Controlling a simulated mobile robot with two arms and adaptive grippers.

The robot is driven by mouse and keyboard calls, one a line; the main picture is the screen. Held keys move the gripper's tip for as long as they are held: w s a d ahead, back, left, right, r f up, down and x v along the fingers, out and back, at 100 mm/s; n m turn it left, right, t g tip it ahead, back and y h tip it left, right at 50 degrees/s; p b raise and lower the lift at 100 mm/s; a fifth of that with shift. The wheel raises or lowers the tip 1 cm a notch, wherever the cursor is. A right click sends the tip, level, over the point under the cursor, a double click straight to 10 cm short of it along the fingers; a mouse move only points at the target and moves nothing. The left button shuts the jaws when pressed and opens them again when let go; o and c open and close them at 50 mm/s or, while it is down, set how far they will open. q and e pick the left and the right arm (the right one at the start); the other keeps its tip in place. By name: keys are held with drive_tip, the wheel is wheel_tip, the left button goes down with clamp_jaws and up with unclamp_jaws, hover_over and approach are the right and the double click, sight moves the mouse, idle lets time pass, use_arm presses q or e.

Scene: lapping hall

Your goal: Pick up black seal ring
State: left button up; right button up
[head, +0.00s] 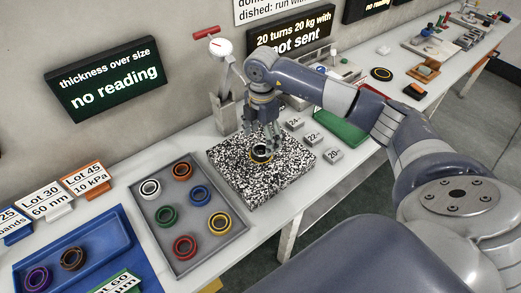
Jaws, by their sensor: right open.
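A black seal ring (261,155) with a yellowish inner edge lies on the speckled black-and-white plate (240,191) in the head view. My right gripper (264,140) points down from above, its fingers right over the ring. It is open. The fingers partly cover the ring's far side, and I cannot tell whether they touch it. My left gripper is not in view.
A grey tray (190,254) with several coloured rings stands left of the plate. A blue tray (90,232) with purple and brown rings is at the far left. A dial gauge stand (225,108) rises behind the plate; small grey blocks (334,154) sit to its right.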

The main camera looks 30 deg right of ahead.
sight(261, 146)
drive_tip(key=f, duration=0.2)
drive_tip(key=f+p, duration=0.1)
drive_tip(key=shift+w+f, duration=0.2)
drive_tip(key=shift+f, duration=0.7)
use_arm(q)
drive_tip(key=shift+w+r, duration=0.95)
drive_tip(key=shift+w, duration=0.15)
use_arm(e)
drive_tip(key=c, duration=1.2)
